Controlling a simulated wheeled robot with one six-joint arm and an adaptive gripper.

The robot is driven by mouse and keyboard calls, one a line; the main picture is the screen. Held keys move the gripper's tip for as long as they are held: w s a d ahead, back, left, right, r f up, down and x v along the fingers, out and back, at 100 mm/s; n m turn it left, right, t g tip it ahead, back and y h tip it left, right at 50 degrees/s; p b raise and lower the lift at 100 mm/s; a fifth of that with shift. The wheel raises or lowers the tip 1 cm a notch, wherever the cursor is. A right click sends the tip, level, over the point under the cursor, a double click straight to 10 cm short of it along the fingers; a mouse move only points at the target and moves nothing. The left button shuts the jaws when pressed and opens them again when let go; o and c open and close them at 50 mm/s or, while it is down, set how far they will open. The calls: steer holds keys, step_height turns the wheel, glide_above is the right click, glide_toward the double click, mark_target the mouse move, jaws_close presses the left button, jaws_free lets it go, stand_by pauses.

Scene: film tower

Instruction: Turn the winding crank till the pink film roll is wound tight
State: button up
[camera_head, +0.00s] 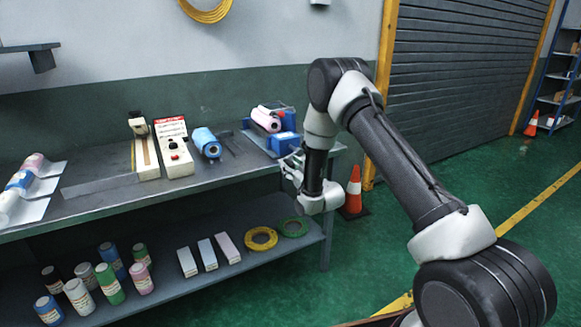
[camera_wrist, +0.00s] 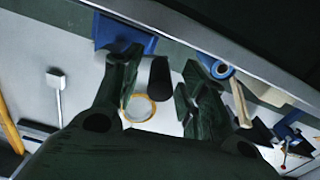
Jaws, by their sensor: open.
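The pink film roll (camera_head: 266,119) sits in a blue winder (camera_head: 284,140) at the right end of the bench. My gripper (camera_head: 289,168) is in front of the winder's right side, near the bench edge. In the wrist view, my gripper (camera_wrist: 164,74) is open, with its two fingers apart. A dark cylinder, which looks like the crank's handle (camera_wrist: 158,79), shows between the fingers. I cannot tell whether a finger touches it. Part of the blue winder (camera_wrist: 118,36) shows behind the left finger. The crank is not clear in the head view, and the pink roll is not clear in the wrist view.
A blue roll (camera_head: 206,142), a white control box (camera_head: 173,148) and a cream block (camera_head: 144,155) stand on the bench (camera_head: 100,200) to the left. Bottles, boxes and tape rings fill the lower shelf (camera_head: 200,287). An orange cone (camera_head: 354,187) stands right of the bench.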

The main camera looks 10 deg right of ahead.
steer(key=shift+w+a, duration=0.1)
steer(key=shift+w, duration=0.15)
steer(key=shift+c, duration=0.3)
jaws_close()
